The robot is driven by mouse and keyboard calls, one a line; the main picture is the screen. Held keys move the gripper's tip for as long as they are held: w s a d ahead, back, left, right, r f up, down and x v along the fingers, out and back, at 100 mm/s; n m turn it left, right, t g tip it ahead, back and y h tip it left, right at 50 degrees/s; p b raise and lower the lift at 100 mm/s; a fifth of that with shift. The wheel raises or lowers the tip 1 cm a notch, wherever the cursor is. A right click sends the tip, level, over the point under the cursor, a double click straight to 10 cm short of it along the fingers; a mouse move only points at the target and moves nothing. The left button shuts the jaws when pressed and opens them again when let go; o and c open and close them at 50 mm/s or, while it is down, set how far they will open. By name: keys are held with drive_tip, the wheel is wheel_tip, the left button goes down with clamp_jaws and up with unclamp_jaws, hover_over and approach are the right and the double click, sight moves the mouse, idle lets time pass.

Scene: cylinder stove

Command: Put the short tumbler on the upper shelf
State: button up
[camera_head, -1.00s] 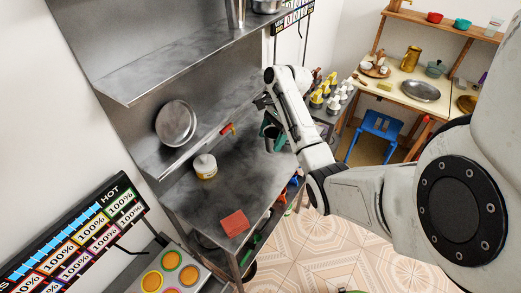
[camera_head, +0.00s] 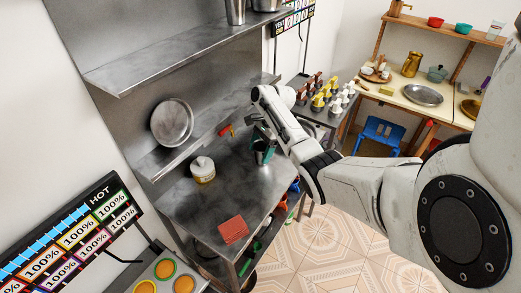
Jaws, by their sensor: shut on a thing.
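My gripper (camera_head: 262,135) is over the right part of the steel counter, at the end of the white arm, and partly hidden by the arm. It is shut on a small dark metallic cup, which looks like the short tumbler (camera_head: 260,147). The cup looks close to upright; I cannot tell whether its base touches the counter. Something green shows beside it. The upper shelf (camera_head: 150,68) is a steel ledge at the top left, above and left of my gripper. A tall metal tumbler (camera_head: 235,12) stands at its right end.
A metal bowl (camera_head: 268,4) is beside the tall tumbler. A narrower lower shelf (camera_head: 175,155) has a round pan (camera_head: 172,123) leaning behind it. A white-lidded jar (camera_head: 202,169) and a red block (camera_head: 233,229) are on the counter (camera_head: 215,205). The upper shelf's left part is bare.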

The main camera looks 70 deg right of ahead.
drive_tip(key=shift+f, duration=0.1)
drive_tip(key=o, duration=1.1)
drive_tip(key=shift+c, duration=0.2)
